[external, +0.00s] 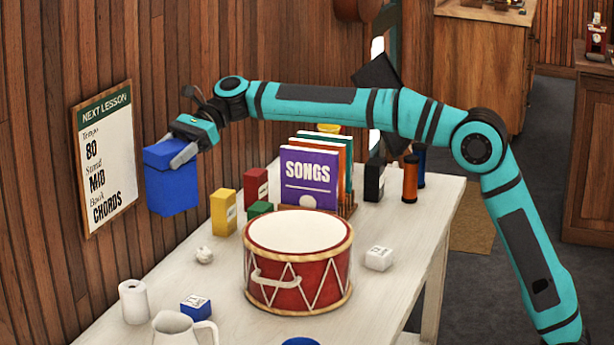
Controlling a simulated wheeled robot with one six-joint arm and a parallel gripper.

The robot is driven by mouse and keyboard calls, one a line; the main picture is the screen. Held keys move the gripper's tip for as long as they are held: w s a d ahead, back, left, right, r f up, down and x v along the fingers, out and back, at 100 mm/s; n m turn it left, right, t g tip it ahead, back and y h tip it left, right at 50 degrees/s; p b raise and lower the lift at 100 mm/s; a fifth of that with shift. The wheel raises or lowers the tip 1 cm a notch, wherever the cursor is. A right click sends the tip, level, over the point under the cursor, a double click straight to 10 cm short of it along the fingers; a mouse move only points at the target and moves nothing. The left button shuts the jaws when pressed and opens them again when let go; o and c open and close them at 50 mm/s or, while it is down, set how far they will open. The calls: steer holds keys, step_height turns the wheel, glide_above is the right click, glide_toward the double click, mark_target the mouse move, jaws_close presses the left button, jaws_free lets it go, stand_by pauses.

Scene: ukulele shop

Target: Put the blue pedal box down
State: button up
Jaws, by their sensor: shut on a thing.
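The blue pedal box (172,186) is a plain blue block at the left of the external view, upright and in front of the wooden wall and the lesson sign. My gripper (183,150) is shut on its upper part. The box appears held in the air beyond the far left side of the white table (232,285), or above its edge; the single view does not settle which. The finger on the far side is hidden by the box.
A red drum (298,275) stands mid-table. Behind it are a yellow box (223,212), a red box (255,186), a green box (260,209) and a rack of songbooks (309,179). A white pitcher (180,331) and a small blue block (195,307) are in front. The lesson sign (108,160) hangs close by.

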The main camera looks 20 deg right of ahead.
step_height(320, 180, down, 19)
stand_by(1.0)
steer(key=shift+f, duration=0.2)
steer(key=o, duration=1.7)
steer(key=shift+v, duration=3.8)
steer(key=shift+r, duration=0.1)
